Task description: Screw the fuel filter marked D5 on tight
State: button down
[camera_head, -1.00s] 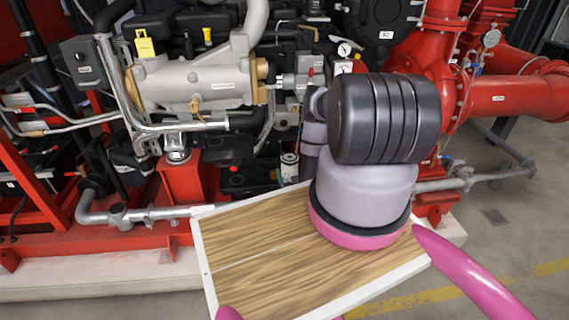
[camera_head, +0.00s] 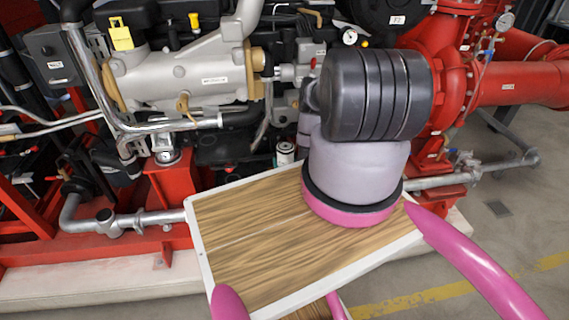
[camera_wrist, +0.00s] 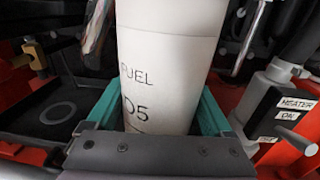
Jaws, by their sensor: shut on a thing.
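The fuel filter (camera_wrist: 170,50) is a white upright cylinder with "FUEL" and "D5" in dark letters, in the middle of the wrist view. My gripper (camera_wrist: 158,103) has its teal fingers on both sides of the filter's lower part and is shut on it. The dark gripper body covers the filter's bottom. The filter's upper end runs out of the picture, so its thread and seat are hidden.
The engine block (camera_head: 180,85) with pipes and hoses stands ahead. A box marked "HEATER ON" (camera_wrist: 285,112) is close right of the gripper. A large red pipe (camera_head: 520,82) is at right.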

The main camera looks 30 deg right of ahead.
jog(key=d+r+x, duration=0.1)
jog(key=r+x, duration=0.1)
jog(key=x, duration=1.1)
dwell(0.4)
jog(key=shift+s+r, duration=0.1)
jog(key=shift+s, duration=0.1)
dwell(1.1)
jog(key=shift+r, duration=0.2)
dwell(0.8)
